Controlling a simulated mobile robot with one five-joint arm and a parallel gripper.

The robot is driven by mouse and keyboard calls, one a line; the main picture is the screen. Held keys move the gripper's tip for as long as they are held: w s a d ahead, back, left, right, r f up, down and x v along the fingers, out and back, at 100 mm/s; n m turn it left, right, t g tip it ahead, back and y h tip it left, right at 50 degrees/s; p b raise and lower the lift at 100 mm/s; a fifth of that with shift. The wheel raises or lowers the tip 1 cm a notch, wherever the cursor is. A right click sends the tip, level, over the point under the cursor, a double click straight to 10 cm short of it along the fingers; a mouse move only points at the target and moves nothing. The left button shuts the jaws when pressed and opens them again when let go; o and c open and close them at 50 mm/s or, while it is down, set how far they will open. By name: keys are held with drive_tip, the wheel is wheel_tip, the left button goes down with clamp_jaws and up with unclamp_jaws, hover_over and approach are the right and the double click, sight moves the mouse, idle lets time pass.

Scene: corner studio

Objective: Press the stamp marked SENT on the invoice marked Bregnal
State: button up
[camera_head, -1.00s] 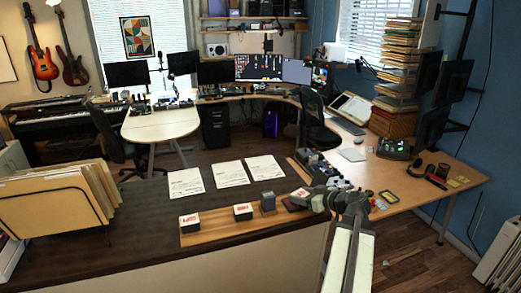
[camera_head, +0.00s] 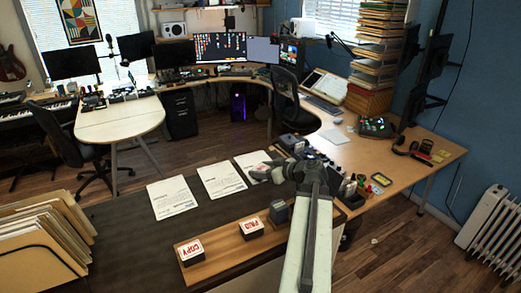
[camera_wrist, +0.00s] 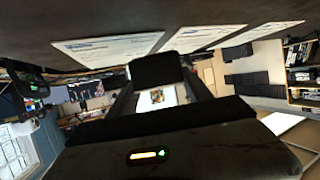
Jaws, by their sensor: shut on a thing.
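My gripper (camera_head: 262,172) is shut on a dark block-shaped stamp (camera_wrist: 157,68), seen between the fingers in the wrist view. In the head view a small reddish patch shows at the gripper, too small to read. The gripper appears over or beside the right paper (camera_head: 246,159); its height is unclear. A middle paper (camera_head: 221,180) and a left paper (camera_head: 172,197) lie beside it. Their print is too small to read, so I cannot tell which is Bregnal. Stamps marked COPY (camera_head: 191,251) and PAID (camera_head: 251,228) stand on a wooden strip (camera_head: 222,251).
A grey block (camera_head: 278,212) stands near the strip's right end, by my arm. Upright folders in a rack (camera_head: 40,240) stand at the left. Dark boxes (camera_head: 297,146) and small desk items lie beyond the gripper. The dark counter (camera_head: 125,240) is clear left of the strip.

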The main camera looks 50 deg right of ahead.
drive_tip(key=w+d+r+m+h+p, duration=0.3)
drive_tip(key=w+d+r+h+p, duration=0.1)
drive_tip(key=w+d, duration=0.15)
drive_tip(key=f+b, duration=0.4)
drive_tip(key=s+f+b, duration=0.1)
drive_tip(key=f+b, duration=0.2)
drive_tip(key=shift+d, duration=0.35)
drive_tip(key=shift+f+b, duration=0.3)
drive_tip(key=shift+b, duration=0.05)
idle(0.7)
idle(0.5)
wheel_tip(320, 180, up, 8)
drive_tip(key=p, duration=0.7)
drive_tip(key=shift+f+p, duration=0.25)
drive_tip(key=shift+p, duration=0.05)
